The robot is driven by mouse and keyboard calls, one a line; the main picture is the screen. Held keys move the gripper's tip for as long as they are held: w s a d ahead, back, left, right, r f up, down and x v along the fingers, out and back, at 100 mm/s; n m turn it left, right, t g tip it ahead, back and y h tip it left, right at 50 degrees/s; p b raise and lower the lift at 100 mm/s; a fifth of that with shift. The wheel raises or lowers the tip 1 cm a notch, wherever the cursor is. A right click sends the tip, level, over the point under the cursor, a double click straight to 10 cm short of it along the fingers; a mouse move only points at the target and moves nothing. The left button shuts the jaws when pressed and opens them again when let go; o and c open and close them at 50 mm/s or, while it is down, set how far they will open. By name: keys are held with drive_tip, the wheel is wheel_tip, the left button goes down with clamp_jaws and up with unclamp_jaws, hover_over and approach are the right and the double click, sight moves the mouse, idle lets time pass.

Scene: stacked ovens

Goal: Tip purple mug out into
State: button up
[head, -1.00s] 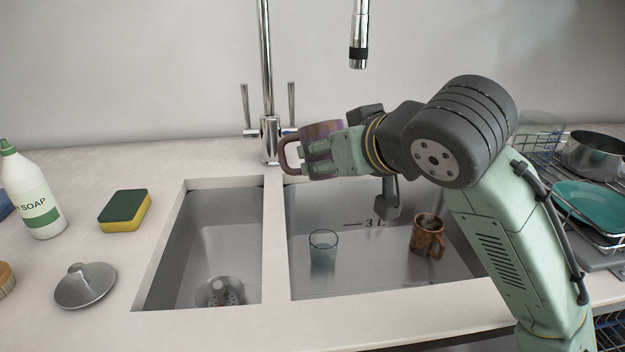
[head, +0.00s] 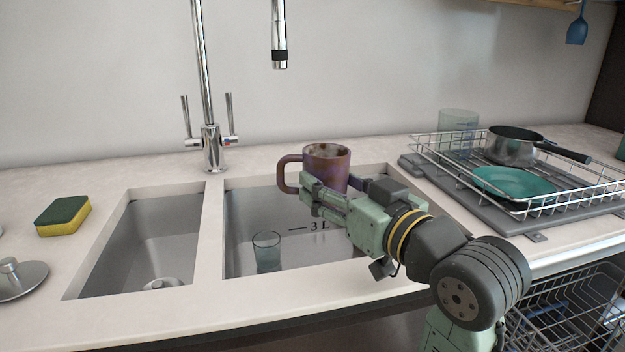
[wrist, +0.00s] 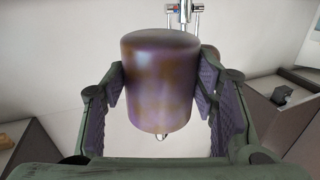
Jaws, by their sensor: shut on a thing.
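The purple mug (head: 330,172), mottled purple and brown, stands upright in my gripper (head: 326,190), above the back of the right sink basin (head: 240,215). Its open top faces up and its handle points left in the head view. The inside looks mottled brown; I cannot tell whether it holds anything loose. In the wrist view, the mug (wrist: 160,85) sits between both finger pads, which are shut on its sides. The task line names no place to tip into.
A clear glass (head: 266,252) stands in the right basin. The left basin (head: 155,235) looks empty. The tap (head: 212,150) rises behind the divider. A dish rack (head: 440,165) with a teal plate (head: 514,184) and a pot (head: 514,148) stands at right. A sponge (head: 63,216) lies at left.

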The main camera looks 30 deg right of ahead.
drive_tip(key=shift+d+m+p, duration=0.35)
drive_tip(key=shift+m+p, duration=0.05)
drive_tip(key=shift+m, duration=0.1)
drive_tip(key=shift+w+d+r+m+p, duration=0.15)
drive_tip(key=shift+d+m+p, duration=0.1)
drive_tip(key=shift+m+p, duration=0.3)
drive_tip(key=d+f+m+p, duration=0.1)
drive_tip(key=m, duration=0.1)
drive_tip(key=d+f+m+p, duration=0.1)
drive_tip(key=m, duration=0.1)
drive_tip(key=d+f+m+g+p, duration=0.1)
drive_tip(key=f+m, duration=0.1)
drive_tip(key=m, duration=0.1)
drive_tip(key=shift+w+d+y, duration=0.1)
drive_tip(key=shift+w+y, duration=0.15)
drive_tip(key=shift+y, duration=0.05)
